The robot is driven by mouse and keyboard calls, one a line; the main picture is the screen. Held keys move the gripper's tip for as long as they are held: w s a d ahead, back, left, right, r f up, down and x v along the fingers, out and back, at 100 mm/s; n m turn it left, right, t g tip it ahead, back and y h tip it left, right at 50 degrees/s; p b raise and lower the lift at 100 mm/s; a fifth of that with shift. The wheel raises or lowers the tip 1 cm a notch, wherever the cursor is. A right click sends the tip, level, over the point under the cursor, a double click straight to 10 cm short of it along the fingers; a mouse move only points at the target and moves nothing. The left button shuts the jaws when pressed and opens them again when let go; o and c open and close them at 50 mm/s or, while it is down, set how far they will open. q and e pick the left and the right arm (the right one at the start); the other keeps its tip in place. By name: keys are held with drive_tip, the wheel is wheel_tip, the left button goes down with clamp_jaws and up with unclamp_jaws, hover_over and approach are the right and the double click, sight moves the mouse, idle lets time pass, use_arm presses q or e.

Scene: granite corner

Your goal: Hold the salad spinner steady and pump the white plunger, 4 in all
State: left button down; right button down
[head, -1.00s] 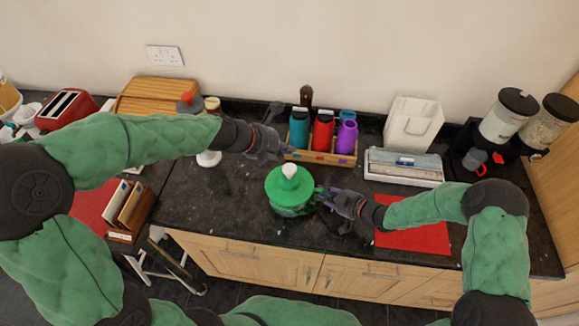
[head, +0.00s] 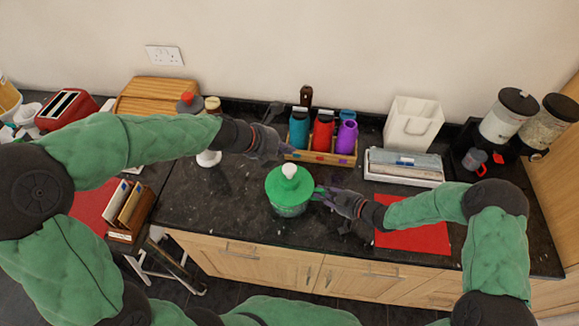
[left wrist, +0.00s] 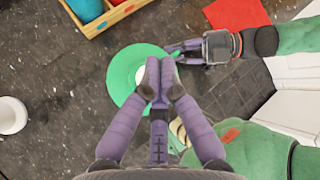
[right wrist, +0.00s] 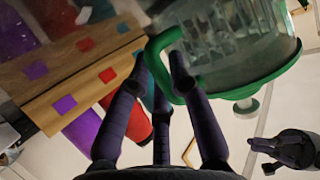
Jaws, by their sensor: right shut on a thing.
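The salad spinner has a round green lid (head: 283,186) with a white plunger (head: 289,171) upright at its centre and a clear bowl below. It stands on the dark counter. My right gripper (head: 322,195) is shut on the spinner's green side handle; in the right wrist view, its fingers close on this handle (right wrist: 187,92) beside the clear bowl (right wrist: 225,35). My left gripper (head: 287,152) is empty, fingertips together, above and behind the plunger, apart from it. In the left wrist view, its fingers (left wrist: 160,65) partly hide the plunger and the green lid (left wrist: 122,75).
A wooden tray (head: 325,158) of coloured bottles stands close behind the left gripper. A red mat (head: 420,238) lies right of the spinner under my right arm. A white container (head: 412,122) and boxed rolls (head: 403,167) stand behind.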

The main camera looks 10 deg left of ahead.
sight(287, 168)
use_arm(q)
drive_tip(key=shift+r, duration=0.1)
wheel_tip(287, 168, up, 4)
drive_tip(key=shift+f, duration=0.2)
drive_tip(key=shift+f, duration=0.1)
idle(0.3)
drive_tip(key=shift+f, duration=4.3)
drive_tip(key=shift+f, duration=0.2)
drive_tip(key=shift+f, duration=0.2)
